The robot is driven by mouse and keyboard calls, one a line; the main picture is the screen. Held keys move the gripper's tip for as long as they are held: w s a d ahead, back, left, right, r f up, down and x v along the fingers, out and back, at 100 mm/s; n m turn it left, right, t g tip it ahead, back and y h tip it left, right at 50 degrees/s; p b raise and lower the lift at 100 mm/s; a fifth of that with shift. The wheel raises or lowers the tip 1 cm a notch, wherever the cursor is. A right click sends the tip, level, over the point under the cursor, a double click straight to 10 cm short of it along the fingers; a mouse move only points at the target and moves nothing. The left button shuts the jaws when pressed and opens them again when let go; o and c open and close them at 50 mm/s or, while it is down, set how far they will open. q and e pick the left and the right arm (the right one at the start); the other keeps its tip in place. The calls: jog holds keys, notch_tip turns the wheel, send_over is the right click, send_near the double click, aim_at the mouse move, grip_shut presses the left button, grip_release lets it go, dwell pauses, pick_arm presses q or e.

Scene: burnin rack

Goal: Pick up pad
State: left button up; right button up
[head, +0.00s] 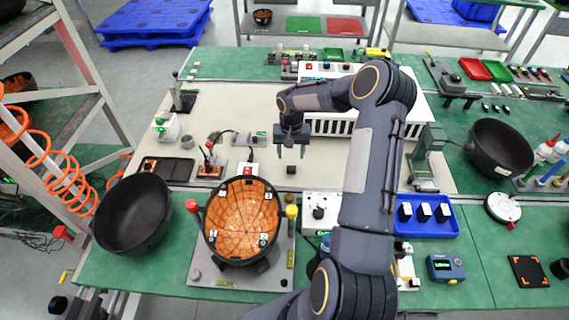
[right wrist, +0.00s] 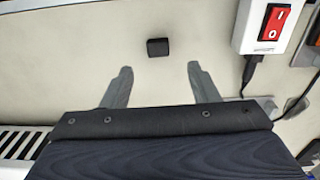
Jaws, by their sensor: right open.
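A small dark square block, which looks like the pad (head: 291,169), lies on the pale mat in the middle of the bench. In the right wrist view the pad (right wrist: 158,47) lies ahead of the fingertips, roughly centred between them and apart from both. My right gripper (head: 290,152) points down above the mat, just behind the pad in the head view. In the right wrist view the right gripper (right wrist: 158,72) has its two fingers wide apart with nothing between them. My left gripper does not show in either view.
A round orange-lined bowl (head: 242,222) sits in a fixture at the front left, beside a black bowl (head: 133,214). A red-switch box (right wrist: 273,22) with a cable stands near the pad. A white slotted rack (head: 330,124) stands behind. The mat around the pad is clear.

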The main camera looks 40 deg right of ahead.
aim_at(291, 168)
notch_tip(291, 168, down, 7)
jog(key=shift+s+r+b, duration=0.1)
jog(key=shift+s+b, duration=0.05)
jog(key=shift+b, duration=0.85)
jog(key=c, duration=1.1)
